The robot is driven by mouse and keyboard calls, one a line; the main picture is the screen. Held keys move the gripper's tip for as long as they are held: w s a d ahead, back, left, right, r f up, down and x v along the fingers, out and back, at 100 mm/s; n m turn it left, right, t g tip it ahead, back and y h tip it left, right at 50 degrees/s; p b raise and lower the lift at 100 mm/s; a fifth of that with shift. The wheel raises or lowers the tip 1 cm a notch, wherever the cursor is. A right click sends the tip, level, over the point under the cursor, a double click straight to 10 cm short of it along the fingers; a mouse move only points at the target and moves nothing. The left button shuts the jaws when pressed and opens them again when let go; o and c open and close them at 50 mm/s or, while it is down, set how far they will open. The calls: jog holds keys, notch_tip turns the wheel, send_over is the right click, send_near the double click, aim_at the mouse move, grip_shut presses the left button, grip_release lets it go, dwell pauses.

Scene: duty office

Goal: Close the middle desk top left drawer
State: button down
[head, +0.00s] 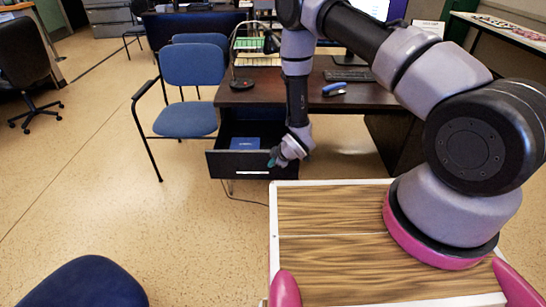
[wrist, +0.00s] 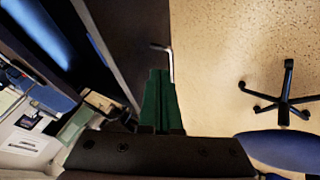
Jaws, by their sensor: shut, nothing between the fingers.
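The top left drawer (head: 222,165) of the dark desk (head: 262,90) is pulled out in the head view. A blue box (head: 245,143) lies inside it. The drawer's pale handle (head: 252,173) is on its front face. My gripper (head: 273,160) is at the right part of the drawer front. In the wrist view, my green fingers (wrist: 160,75) are together and empty, close to the metal handle (wrist: 169,60) and the dark drawer front (wrist: 140,25). I cannot tell whether they touch it.
A blue chair (head: 188,80) with armrests stands left of the desk. A dark office chair (head: 25,65) is farther left. A blue seat (head: 85,285) is at the near left. A keyboard (head: 348,75) and a blue stapler-like item (head: 334,89) lie on the desk. The floor before the drawer is clear.

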aim_at(268, 159)
jog(key=shift+w+d+r, duration=0.15)
jog(key=shift+w, duration=1.6)
jog(key=shift+w, duration=0.1)
